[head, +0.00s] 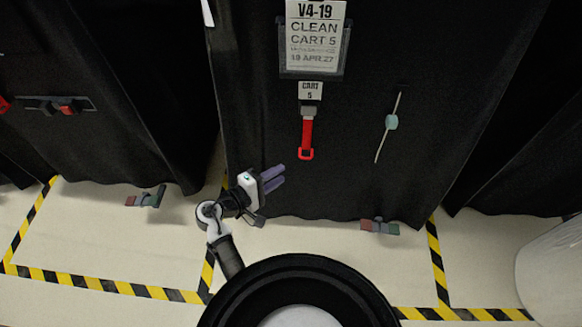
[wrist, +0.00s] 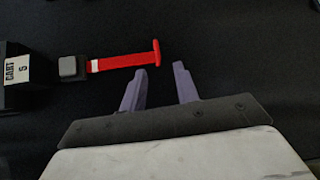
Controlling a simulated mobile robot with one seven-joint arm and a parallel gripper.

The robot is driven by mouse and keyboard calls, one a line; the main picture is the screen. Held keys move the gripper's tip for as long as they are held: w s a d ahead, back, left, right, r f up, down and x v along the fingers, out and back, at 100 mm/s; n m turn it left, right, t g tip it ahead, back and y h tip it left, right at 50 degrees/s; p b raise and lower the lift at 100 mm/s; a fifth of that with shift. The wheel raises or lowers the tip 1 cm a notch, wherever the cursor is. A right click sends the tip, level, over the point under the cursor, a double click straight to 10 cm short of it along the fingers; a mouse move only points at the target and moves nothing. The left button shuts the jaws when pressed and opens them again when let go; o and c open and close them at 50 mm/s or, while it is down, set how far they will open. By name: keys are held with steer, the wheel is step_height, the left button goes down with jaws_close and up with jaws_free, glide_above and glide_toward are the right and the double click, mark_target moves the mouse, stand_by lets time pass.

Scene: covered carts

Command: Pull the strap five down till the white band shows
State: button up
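The red strap five (head: 307,135) hangs down the black cover below the small "CART 5" tag (head: 310,91) and ends in a red loop. In the wrist view the strap (wrist: 125,61) lies sideways, coming out of a grey buckle (wrist: 69,66). A short white band (wrist: 94,66) shows on it close to the buckle; I cannot make it out in the head view. My gripper (head: 281,176) is to the lower left of the loop in the head view. Its two purple fingers (wrist: 163,78) stand apart with nothing between them, close to the loop but not around it.
A pale stick with a teal piece (head: 391,122) is on the cover to the right. Yellow and black tape (head: 437,260) marks the bays.

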steer(key=v, duration=0.2)
steer(key=shift+s+a, duration=0.2)
steer(key=shift+a, duration=0.05)
stand_by(0.4)
